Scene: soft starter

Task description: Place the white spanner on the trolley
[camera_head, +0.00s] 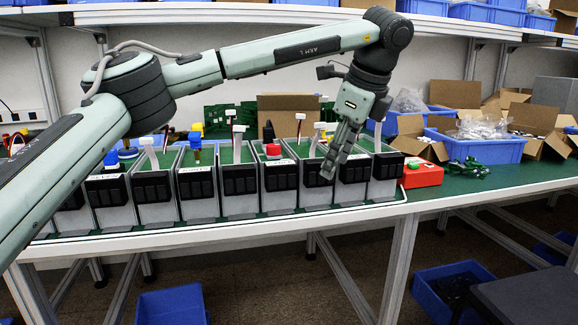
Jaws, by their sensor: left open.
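My left gripper (329,172) comes in from the left, over the row of grey and black soft starter units, and points down at the front of the row. It is open, and I see nothing held in it. Several small white pieces, such as one (149,146) at the left, stand up from the units; I cannot tell whether any is the white spanner. A dark flat-topped piece (520,297) at the lower right corner may be the trolley; I cannot tell. My right gripper is not in view.
The units (240,190) fill the front edge of the green-topped bench (480,183). A red box (422,173) stands at the row's right end. Blue bins (478,148) and open cardboard boxes (418,138) stand at the right. Blue crates (173,306) are on the floor.

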